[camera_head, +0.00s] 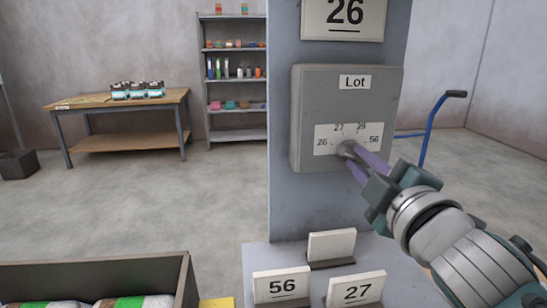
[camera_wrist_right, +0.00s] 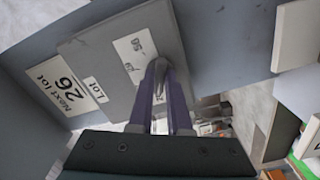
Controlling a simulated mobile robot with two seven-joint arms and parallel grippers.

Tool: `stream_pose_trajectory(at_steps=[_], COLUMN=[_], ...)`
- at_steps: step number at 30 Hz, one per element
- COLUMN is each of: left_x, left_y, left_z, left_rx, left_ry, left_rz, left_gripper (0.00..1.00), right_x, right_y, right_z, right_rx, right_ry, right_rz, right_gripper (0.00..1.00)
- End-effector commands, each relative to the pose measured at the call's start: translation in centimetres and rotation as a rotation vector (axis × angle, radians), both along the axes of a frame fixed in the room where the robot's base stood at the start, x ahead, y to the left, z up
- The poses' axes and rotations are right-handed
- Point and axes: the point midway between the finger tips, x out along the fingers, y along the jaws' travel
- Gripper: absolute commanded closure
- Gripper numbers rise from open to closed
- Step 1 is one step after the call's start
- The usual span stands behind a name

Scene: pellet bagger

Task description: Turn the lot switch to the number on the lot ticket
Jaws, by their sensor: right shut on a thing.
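The lot switch is a grey knob (camera_head: 345,149) on a grey box (camera_head: 309,111) labelled "Lot". Its white dial plate (camera_head: 322,148) reads 26, 27, 29 and 56 from left to right. A ticket (camera_head: 318,22) above the box shows 26; in the right wrist view the ticket (camera_wrist_right: 52,84) reads "Next lot 26". My right gripper (camera_head: 360,160) is shut on the knob, its purple fingers on either side of it, also in the right wrist view (camera_wrist_right: 160,82). Which number the knob points to cannot be told. My left gripper is not in view.
Cards 56 (camera_head: 281,286) and 27 (camera_head: 356,290) and a blank-looking card (camera_head: 331,245) stand on the ledge below. A bin with bags (camera_head: 140,266) is at lower left. A table (camera_head: 119,104), shelves (camera_head: 236,94) and a blue hand truck (camera_head: 430,125) stand behind.

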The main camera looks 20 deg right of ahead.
Motion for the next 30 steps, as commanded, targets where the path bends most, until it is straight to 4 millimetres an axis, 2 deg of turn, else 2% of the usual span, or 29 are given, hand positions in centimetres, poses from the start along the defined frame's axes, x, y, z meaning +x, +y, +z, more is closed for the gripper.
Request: stream_pose_trajectory(at_steps=[19, 20, 21, 27, 30], left_x=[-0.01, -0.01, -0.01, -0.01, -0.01], left_y=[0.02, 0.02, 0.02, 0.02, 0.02], left_z=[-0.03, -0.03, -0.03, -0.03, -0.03], left_rx=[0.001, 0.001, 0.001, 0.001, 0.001], left_ry=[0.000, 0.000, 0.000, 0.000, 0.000], left_rz=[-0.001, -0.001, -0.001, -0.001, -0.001], left_gripper=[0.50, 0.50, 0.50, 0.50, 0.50], right_x=[0.00, 0.00, 0.00, 0.00, 0.00], right_y=[0.01, 0.01, 0.01, 0.00, 0.00], right_z=[0.04, 0.04, 0.04, 0.02, 0.02], right_rx=[-0.048, -0.048, -0.048, -0.046, -0.045], right_ry=[0.011, 0.011, 0.011, 0.011, 0.011], right_rz=[0.001, 0.001, 0.001, 0.001, 0.000], right_gripper=[1.00, 0.80, 0.76, 0.54, 0.54])
